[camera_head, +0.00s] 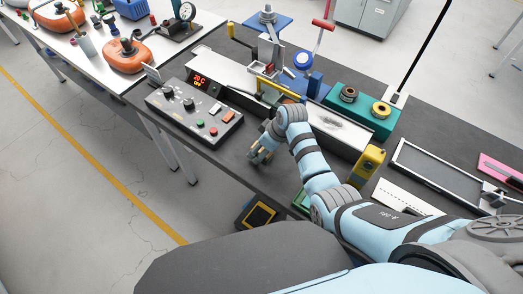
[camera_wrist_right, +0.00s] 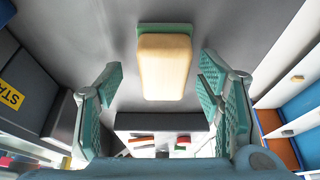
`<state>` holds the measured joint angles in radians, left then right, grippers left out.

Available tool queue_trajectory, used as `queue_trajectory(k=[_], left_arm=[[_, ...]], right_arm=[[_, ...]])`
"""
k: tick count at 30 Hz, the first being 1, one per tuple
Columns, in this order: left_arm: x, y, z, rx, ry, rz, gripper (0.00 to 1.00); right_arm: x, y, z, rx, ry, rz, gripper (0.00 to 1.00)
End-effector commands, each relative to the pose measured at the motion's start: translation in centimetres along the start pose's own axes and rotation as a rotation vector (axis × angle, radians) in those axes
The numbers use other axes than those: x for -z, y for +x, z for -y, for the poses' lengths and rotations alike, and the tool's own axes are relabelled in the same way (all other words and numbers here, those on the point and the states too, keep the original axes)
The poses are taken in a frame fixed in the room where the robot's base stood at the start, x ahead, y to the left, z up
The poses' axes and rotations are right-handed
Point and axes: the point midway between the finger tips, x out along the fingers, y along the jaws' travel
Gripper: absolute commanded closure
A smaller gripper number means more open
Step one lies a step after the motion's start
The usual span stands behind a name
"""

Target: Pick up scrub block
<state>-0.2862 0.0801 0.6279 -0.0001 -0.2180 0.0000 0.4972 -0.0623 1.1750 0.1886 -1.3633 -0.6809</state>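The scrub block, a pale yellow block with a green layer along one end (camera_wrist_right: 164,68), lies on the dark grey surface in the right wrist view. It sits ahead of my right gripper (camera_wrist_right: 166,92), roughly centred between its two green ribbed fingers. The fingers are spread wide and I see no contact with the block. In the head view my right gripper (camera_head: 262,155) is low over the dark bench near its front edge, just right of the control box. There the block is hard to make out beside the fingers. My left gripper is not in view.
A control box (camera_head: 195,113) with knobs, buttons and a red display stands left of the gripper. Behind it is a long metal fixture (camera_head: 228,72) with a yellow handle. A green tray (camera_head: 345,112) with rings and a yellow device (camera_head: 367,163) stand to the right.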

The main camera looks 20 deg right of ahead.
Motion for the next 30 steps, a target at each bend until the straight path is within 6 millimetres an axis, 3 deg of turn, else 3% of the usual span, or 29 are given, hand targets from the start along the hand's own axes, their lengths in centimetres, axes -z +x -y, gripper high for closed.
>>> queue_trajectory(k=[1,10,23,26,30], left_arm=[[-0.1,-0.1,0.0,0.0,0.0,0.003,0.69],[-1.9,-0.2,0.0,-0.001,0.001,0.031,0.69],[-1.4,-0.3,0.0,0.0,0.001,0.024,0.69],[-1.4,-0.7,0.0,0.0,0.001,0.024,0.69],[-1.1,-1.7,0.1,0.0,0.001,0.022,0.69]], right_arm=[[0.0,0.0,0.0,0.001,0.0,0.0,0.47],[0.0,-0.1,0.1,0.001,0.0,0.0,0.94],[0.1,-0.4,0.1,0.002,0.0,0.002,0.95],[0.6,-1.5,0.1,0.001,-0.001,0.0,0.95],[2.2,-5.2,0.0,-0.001,-0.001,-0.004,0.95]])
